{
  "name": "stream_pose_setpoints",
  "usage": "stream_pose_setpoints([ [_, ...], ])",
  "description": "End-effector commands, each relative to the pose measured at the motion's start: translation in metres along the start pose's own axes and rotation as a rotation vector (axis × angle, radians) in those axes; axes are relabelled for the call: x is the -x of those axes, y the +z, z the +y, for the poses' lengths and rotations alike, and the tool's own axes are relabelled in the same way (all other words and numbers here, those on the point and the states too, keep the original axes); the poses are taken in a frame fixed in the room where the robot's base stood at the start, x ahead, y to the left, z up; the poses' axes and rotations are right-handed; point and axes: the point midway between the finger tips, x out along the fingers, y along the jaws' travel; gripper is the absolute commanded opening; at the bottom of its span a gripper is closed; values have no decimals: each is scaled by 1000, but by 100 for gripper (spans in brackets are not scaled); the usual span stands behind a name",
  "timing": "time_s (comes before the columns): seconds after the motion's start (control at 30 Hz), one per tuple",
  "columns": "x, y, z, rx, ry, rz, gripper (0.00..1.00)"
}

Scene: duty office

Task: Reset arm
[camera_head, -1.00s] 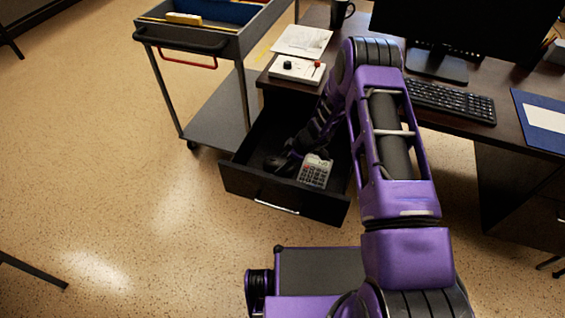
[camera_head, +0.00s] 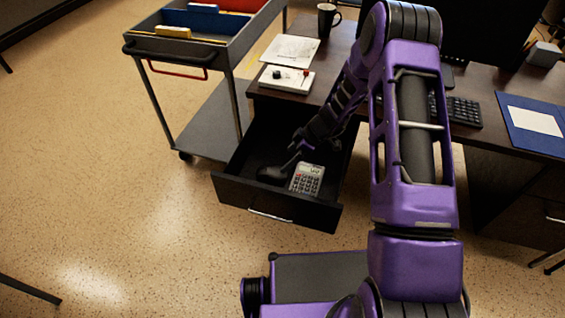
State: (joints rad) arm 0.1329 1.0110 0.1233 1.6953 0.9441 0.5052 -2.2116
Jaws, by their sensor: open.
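My purple arm reaches from the bottom right up over the desk edge and bends down to the open drawer. My gripper (camera_head: 290,163) is at the arm's lower end, dark against the dark drawer, just left of and above a grey calculator. Its fingers are small and hard to make out. The calculator (camera_head: 307,179) lies in the drawer (camera_head: 280,205) near its front, with its keys up. I cannot tell whether the gripper touches the calculator; nothing shows held in it.
A grey cart (camera_head: 223,54) with folders stands left of the desk. The desk (camera_head: 334,62) bears a mug (camera_head: 327,20), a paper (camera_head: 290,49), a white box with knobs (camera_head: 287,80), a keyboard (camera_head: 463,112) and a blue folder (camera_head: 535,124).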

Motion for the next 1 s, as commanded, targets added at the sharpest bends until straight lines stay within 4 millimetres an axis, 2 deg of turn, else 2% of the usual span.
stream_pose_setpoints([
  [0.17, 13, 0, 0, -1, -1, 0, 100],
  [0.73, 15, -2, 3, -9, 10, -9, 100],
  [0.87, 29, -11, 26, -87, 93, -61, 100],
  [0.97, 55, -31, 59, -210, 231, -104, 100],
  [1.0, 70, -43, 74, -268, 301, -109, 100],
])
